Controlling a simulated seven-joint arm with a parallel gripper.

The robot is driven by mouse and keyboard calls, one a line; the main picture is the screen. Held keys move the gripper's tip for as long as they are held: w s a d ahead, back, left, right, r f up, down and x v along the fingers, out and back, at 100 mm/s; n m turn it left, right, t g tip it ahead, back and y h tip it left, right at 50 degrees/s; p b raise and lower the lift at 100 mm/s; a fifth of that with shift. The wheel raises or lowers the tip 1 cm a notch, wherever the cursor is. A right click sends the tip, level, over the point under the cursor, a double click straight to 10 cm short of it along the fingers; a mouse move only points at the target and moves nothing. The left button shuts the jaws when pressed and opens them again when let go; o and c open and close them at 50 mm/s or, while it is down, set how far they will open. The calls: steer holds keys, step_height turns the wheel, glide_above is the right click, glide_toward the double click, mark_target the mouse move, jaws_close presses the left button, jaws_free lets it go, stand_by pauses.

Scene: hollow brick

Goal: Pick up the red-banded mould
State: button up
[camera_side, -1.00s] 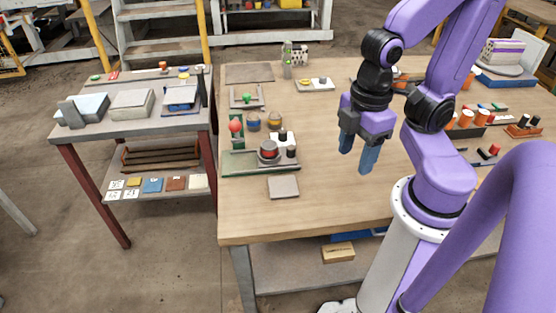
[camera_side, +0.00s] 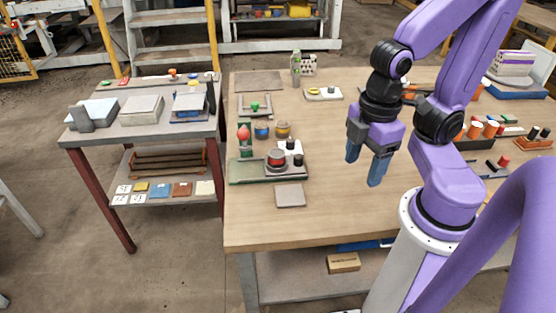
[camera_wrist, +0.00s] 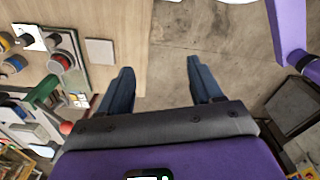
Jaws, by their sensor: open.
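A round dark mould with a red band (camera_side: 276,157) stands on a grey base at the front of the green tray (camera_side: 240,172), on the left part of the wooden table. In the wrist view a round piece with red on it (camera_wrist: 60,62), at the left edge, looks like the same mould. My gripper (camera_side: 364,170) is well to the right of it, above the table, fingers pointing down. In the wrist view my gripper (camera_wrist: 160,68) has its two blue fingers wide apart, with nothing between them.
A black-topped piece (camera_side: 292,144) stands close beside the mould. A red-topped post (camera_side: 243,134) and two small pots (camera_side: 282,130) are behind it. A flat grey plate (camera_side: 289,195) lies in front. The table between the mould and my gripper is clear.

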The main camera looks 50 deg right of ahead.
steer(key=shift+o, duration=0.8)
steer(key=n, duration=1.3)
glide_above(277, 153)
step_height(277, 153, down, 2)
step_height(277, 153, down, 12)
steer(key=shift+s, duration=0.1)
steer(key=shift+f, duration=2.7)
